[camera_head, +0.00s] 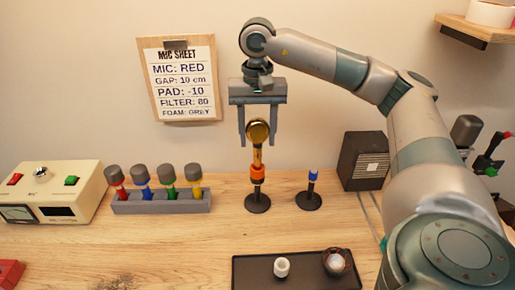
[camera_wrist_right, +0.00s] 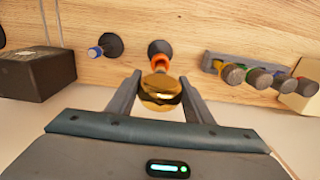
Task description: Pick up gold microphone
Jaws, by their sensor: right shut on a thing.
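The gold microphone (camera_head: 258,131) stands upright with its lower end at the orange collar of a black round-based stand (camera_head: 257,204). My right gripper (camera_head: 257,140) points down from above, shut on the microphone's round gold head, one finger on each side. In the right wrist view the gold head (camera_wrist_right: 160,90) sits between the fingertips, with the orange collar (camera_wrist_right: 159,62) beyond it. I cannot see any gap between microphone and collar. My left gripper is not in view.
A rack (camera_head: 160,204) of several grey-headed microphones stands left of the stand. A blue-topped stand (camera_head: 309,198) is close on the right. A dark tray (camera_head: 250,278) lies in front, a black box (camera_head: 363,160) behind right. A control box (camera_head: 50,190) stands far left.

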